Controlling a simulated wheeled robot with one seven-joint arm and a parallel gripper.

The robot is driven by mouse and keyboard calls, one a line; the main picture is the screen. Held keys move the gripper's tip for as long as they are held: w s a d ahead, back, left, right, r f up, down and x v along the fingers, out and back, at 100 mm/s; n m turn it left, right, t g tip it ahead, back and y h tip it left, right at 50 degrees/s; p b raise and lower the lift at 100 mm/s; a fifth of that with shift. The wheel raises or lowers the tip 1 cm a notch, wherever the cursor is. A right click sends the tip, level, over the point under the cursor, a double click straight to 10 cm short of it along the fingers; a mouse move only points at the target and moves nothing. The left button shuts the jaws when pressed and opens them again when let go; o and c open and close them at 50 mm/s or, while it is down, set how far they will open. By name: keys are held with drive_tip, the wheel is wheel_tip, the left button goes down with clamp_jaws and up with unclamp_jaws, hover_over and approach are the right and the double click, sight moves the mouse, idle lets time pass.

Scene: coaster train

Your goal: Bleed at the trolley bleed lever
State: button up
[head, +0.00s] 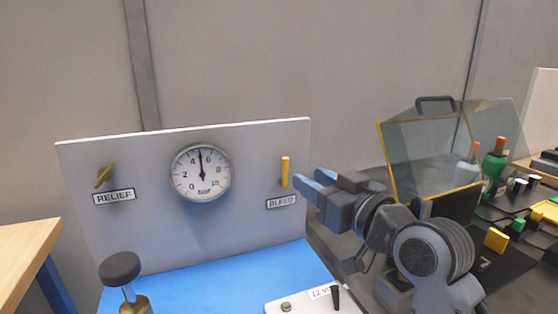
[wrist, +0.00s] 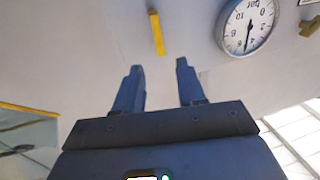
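The yellow bleed lever (head: 285,171) stands upright on the right of the grey panel (head: 235,235), above the BLEED label (head: 281,201). My gripper (head: 314,181) is just right of the lever in the head view, its two blue fingers apart and empty. In the wrist view, which is upside down, the lever (wrist: 157,33) lies beyond the open fingertips (wrist: 159,66), in line with the gap between them. No contact shows. The bar gauge (head: 200,172) on the panel has its needle near 5; it also shows in the wrist view (wrist: 248,25).
A brass relief lever (head: 104,176) is at the panel's left. A black-knobbed plunger (head: 120,268) and a white 12 V box (head: 303,297) stand on the blue top in front. A clear yellow-edged guard (head: 426,153) and bottles (head: 495,160) are to the right.

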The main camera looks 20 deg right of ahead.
sight(287, 165)
drive_tip(key=w, duration=0.2)
drive_tip(key=w+a, duration=0.1)
drive_tip(key=w, duration=0.2)
drive_tip(key=w+p, duration=0.1)
drive_tip(key=w, duration=0.1)
drive_tip(key=shift+w+a, duration=0.3)
drive_tip(key=shift+w, duration=0.05)
clamp_jaws()
